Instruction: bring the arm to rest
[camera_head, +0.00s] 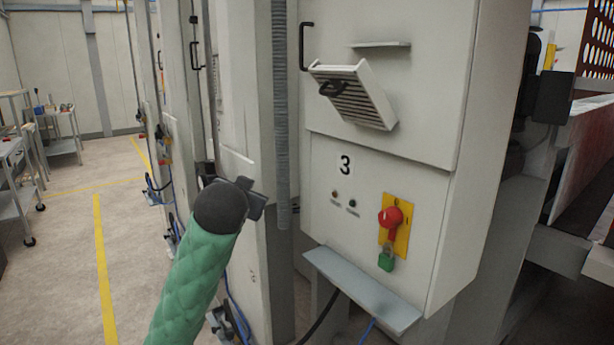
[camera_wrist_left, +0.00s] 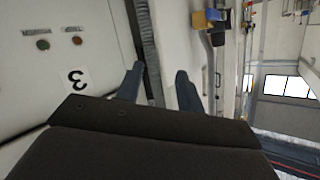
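My left arm in its green quilted sleeve (camera_head: 195,285) rises from the bottom of the head view. Its left gripper (camera_head: 254,196) is in front of the machine, left of the grey cabinet (camera_head: 400,130) marked 3. In the left wrist view the two dark fingers of the left gripper (camera_wrist_left: 160,74) stand apart with nothing held between them. A ribbed grey conduit (camera_wrist_left: 147,50) shows beyond the fingers. I cannot tell whether the gripper touches anything. My right arm and gripper are not in view.
The cabinet carries a tilted louvred vent (camera_head: 355,95), a red rotary switch (camera_head: 390,217) on a yellow plate and a green padlock (camera_head: 387,261) hanging below it. A grey ledge (camera_head: 362,289) juts out underneath. Open floor (camera_head: 75,235) with yellow lines lies left; carts (camera_head: 20,185) stand beyond.

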